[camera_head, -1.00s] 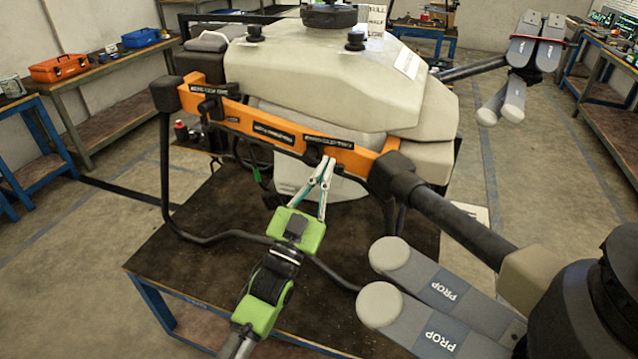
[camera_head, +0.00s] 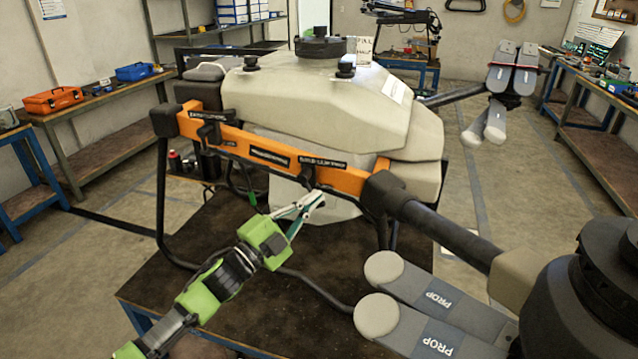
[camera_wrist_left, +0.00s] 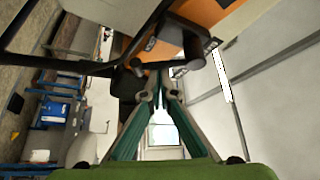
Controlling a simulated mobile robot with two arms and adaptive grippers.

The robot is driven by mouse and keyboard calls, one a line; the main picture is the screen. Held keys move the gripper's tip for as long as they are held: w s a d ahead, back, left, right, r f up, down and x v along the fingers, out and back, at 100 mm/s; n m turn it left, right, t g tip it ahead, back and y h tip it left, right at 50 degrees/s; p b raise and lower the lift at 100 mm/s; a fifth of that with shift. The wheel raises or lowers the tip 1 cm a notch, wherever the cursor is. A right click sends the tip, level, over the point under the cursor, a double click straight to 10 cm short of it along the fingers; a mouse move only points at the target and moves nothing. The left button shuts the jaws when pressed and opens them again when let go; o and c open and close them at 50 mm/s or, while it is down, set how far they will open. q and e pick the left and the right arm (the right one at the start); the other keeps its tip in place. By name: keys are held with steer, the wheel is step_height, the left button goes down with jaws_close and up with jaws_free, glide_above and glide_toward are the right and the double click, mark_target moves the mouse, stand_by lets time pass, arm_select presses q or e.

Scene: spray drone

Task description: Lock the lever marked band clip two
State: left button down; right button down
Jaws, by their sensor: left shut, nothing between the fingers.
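The drone's orange bar (camera_head: 235,143) carries dark labels. The right one (camera_head: 322,163) appears to read band clip two, but its print is blurred. A small dark lever (camera_head: 309,180) hangs under that label; I cannot tell whether it is locked. My left gripper (camera_head: 318,196) is shut and empty, its fingertips just below the bar near this lever and apparently apart from it. In the left wrist view the tips (camera_wrist_left: 159,82) meet below a black lever (camera_wrist_left: 184,38) on the orange bar. My right gripper is not in view.
Another black clip (camera_head: 209,130) sits at the bar's left end. The drone's pale tank (camera_head: 330,105) rises behind the bar. A thick black arm (camera_head: 450,228) and grey propellers (camera_head: 425,305) lie to the right. The dark table (camera_head: 235,285) is beneath.

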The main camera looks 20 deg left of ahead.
arm_select(q)
steer(key=shift+a+f+m+g, duration=0.3)
steer(key=shift+a+m, duration=0.2)
steer(key=shift+a, duration=0.1)
steer(key=shift+a+f+m+g, duration=0.2)
steer(key=shift+a+m+g, duration=0.1)
steer(key=shift+a+m, duration=0.25)
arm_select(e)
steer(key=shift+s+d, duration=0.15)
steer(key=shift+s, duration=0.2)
arm_select(q)
steer(key=shift+w+a, duration=0.1)
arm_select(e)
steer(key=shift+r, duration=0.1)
